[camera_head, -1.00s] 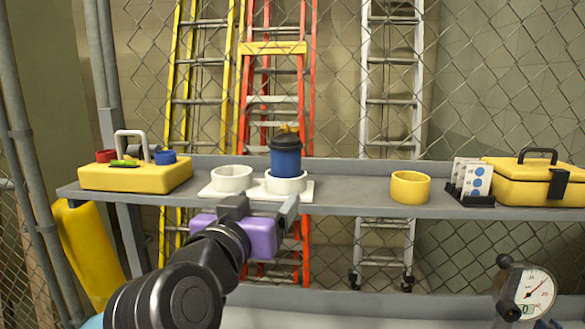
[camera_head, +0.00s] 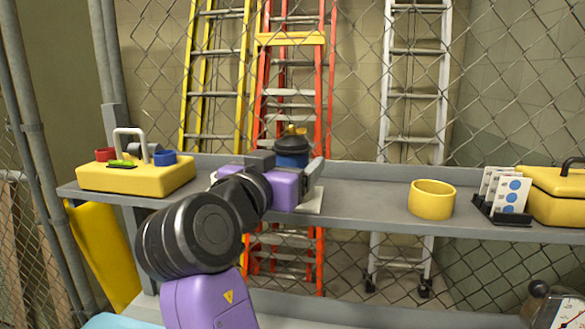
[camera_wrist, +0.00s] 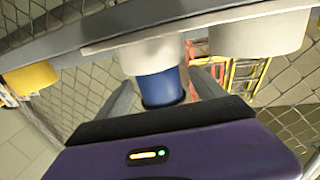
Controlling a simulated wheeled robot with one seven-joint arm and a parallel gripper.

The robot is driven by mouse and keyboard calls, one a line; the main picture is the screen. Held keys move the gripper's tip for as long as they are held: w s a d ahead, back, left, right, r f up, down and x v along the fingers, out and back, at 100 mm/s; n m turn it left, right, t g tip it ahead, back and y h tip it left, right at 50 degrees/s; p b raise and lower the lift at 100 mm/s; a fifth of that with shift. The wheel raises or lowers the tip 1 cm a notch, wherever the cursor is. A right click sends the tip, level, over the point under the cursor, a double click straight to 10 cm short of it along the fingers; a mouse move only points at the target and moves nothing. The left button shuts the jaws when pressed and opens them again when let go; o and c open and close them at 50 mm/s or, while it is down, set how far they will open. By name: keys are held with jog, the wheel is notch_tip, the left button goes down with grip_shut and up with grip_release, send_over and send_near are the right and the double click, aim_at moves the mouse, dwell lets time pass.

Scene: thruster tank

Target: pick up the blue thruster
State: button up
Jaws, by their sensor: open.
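The blue thruster (camera_head: 292,158), with a black top, stands upright on the shelf in the head view, its lower part hidden by my gripper. In the wrist view, which is upside down, the thruster (camera_wrist: 160,88) sits in a white round holder (camera_wrist: 152,55). My gripper (camera_head: 287,168) is open in front of it at the shelf edge. In the wrist view my gripper (camera_wrist: 160,98) has one finger on each side of the thruster, with gaps visible. I cannot tell how deep the fingers reach around it.
A second white holder (camera_wrist: 258,35) is beside the first. A yellow ring (camera_head: 432,199), a card rack (camera_head: 500,200) and a yellow toolbox (camera_head: 560,195) stand on the shelf (camera_head: 365,205) to the right. A yellow box with a handle (camera_head: 135,176) is at left. Chain-link fence and ladders are behind.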

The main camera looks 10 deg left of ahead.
aim_at(297, 158)
jog(key=x, duration=0.2)
jog(key=p+x, duration=0.1)
jog(key=x, duration=0.1)
jog(key=shift+f, duration=0.2)
jog(key=shift+c, duration=0.5)
grip_shut()
jog(key=shift+r, duration=0.1)
